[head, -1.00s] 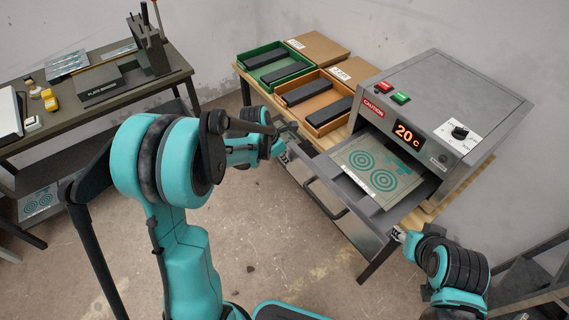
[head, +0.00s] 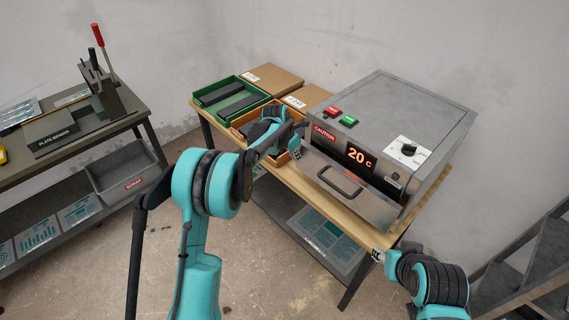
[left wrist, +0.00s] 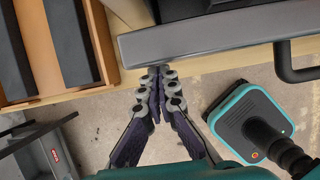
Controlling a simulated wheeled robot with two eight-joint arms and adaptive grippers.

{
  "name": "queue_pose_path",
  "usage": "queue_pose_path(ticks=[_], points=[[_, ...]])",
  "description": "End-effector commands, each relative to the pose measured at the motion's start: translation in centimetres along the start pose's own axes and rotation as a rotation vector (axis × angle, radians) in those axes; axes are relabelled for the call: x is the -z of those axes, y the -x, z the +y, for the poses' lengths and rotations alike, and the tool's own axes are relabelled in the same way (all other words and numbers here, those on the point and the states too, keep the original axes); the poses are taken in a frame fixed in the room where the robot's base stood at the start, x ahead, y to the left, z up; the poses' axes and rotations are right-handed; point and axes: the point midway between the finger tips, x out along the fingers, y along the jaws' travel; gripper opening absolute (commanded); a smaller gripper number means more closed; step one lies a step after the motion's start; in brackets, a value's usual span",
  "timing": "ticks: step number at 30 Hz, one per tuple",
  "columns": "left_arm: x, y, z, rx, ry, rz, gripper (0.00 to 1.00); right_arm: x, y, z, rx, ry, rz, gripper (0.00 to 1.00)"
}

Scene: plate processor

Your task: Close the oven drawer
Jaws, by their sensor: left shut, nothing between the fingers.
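The oven (head: 405,120) is a grey metal box on a wooden table, with a lit "20 c" display. Its drawer (head: 335,175) has a dark handle, and its front now sits close to the oven face. In the left wrist view, the drawer front (left wrist: 230,38) is a grey bar with a dark strip behind it. My left gripper (head: 301,127) is at the left end of the drawer front. Its fingertips (left wrist: 159,70) are shut and empty, at the front's outer edge; contact is unclear. My right gripper (head: 377,255) is low, beside the table's right front leg; its fingers are too small to read.
A green tray (head: 225,104) and an orange tray (left wrist: 108,60) with dark blocks stand left of the oven, with cardboard boxes (head: 270,78) behind. A lower shelf (head: 325,238) holds a patterned plate. A side table (head: 65,130) stands at left; a dark rack (head: 530,270) stands at right.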

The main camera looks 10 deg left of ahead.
Motion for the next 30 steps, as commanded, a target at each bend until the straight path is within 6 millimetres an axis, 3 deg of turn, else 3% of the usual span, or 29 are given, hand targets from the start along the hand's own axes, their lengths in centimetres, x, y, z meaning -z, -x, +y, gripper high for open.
queue_pose_path(ticks=[6,15,25,30], points=[[-1.5,-0.6,0.0,0.000,0.000,0.000,0.00,0.1,0.1,0.0,0.000,0.000,0.000,0.40],[-2.1,-0.8,0.0,0.000,0.001,-0.003,0.00,0.1,0.1,0.0,0.000,0.000,0.000,0.40],[-2.1,-0.7,0.0,0.000,0.000,-0.006,0.00,0.0,0.1,0.0,0.000,0.000,0.000,0.40],[-0.7,-0.2,1.1,0.000,0.000,-0.003,0.00,-0.1,-0.1,0.0,0.000,0.000,0.000,0.40]])
